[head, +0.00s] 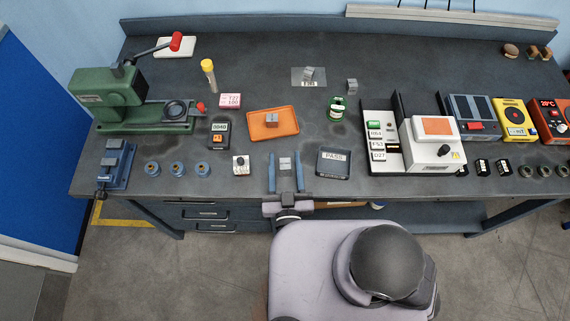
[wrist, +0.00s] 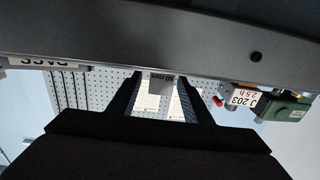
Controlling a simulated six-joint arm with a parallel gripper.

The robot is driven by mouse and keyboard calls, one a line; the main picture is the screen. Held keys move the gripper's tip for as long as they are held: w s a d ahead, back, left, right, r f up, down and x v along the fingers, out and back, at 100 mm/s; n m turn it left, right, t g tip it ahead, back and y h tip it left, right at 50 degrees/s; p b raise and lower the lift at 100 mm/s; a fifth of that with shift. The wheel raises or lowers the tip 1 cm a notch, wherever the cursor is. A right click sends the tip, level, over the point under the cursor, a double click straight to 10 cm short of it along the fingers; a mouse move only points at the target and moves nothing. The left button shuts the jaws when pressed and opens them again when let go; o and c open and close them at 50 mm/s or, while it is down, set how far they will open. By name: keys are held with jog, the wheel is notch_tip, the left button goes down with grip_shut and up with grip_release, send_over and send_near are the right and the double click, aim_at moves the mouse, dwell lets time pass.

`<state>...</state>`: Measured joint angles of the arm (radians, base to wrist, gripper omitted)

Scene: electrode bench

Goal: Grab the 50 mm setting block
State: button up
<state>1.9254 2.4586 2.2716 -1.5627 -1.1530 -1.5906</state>
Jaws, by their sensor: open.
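The 50 mm setting block (head: 285,163) is a small grey block on the bench near its front edge. My gripper (head: 285,155) is open, with one blue finger on each side of the block. In the wrist view my gripper (wrist: 159,78) shows the block between its dark fingers, with gaps on both sides. Nothing is held.
The PASS tray (head: 333,175) stands just right of the fingers. A small white device (head: 241,165) is to the left. An orange tray (head: 259,131) with a grey block lies behind. Other grey blocks (head: 352,86) are farther back.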

aim_at(285, 162)
jog(key=shift+w, duration=0.1)
jog(key=shift+c, duration=0.3)
grip_shut()
jog(key=shift+r, duration=0.15)
notch_tip(285, 162, up, 10)
jog(key=p, duration=1)
